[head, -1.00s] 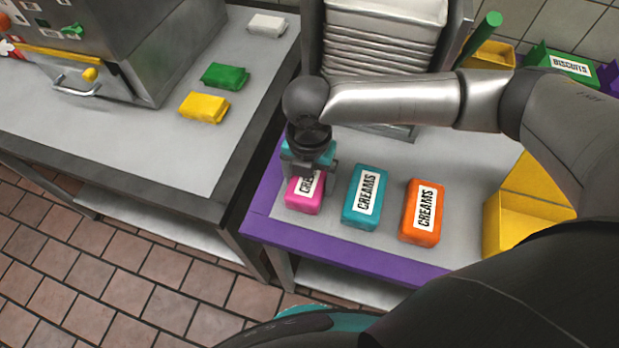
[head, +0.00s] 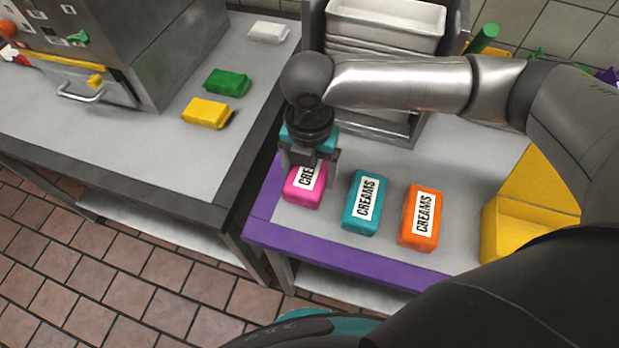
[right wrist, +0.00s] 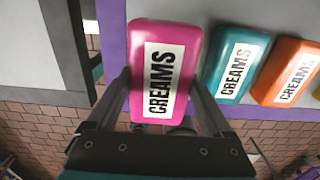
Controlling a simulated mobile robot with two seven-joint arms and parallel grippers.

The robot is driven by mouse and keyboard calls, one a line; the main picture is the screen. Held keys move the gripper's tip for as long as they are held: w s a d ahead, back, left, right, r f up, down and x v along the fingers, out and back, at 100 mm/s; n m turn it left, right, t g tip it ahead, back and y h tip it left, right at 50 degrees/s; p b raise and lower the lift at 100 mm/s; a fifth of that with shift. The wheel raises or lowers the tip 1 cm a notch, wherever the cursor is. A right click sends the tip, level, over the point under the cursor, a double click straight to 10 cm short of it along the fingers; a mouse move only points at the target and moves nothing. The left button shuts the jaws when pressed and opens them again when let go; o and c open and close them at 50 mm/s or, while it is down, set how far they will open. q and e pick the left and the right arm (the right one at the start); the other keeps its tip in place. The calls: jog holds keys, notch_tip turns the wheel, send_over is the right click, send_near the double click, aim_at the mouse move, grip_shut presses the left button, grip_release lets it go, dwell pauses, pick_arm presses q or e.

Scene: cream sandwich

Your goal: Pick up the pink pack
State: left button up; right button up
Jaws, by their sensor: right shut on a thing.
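The pink pack (head: 303,191), labelled CREAMS, is at the left end of the purple-edged counter. It also shows large in the right wrist view (right wrist: 180,37). My right gripper (head: 311,172) has its fingers on both sides of the pack and is shut on it. The pack looks raised slightly above the counter, and the gripper hides its far part in the head view. My left gripper is not in view.
A teal pack (head: 352,203) and an orange pack (head: 408,225) lie to the right. A yellow bin (head: 510,235) stands further right. Stacked trays (head: 385,25) stand behind. Yellow (head: 205,113), green (head: 226,82) and white packs (head: 268,31) lie on the left counter.

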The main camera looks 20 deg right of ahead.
notch_tip(320, 180, up, 15)
jog(key=p, duration=0.2)
jog(key=shift+f, duration=0.15)
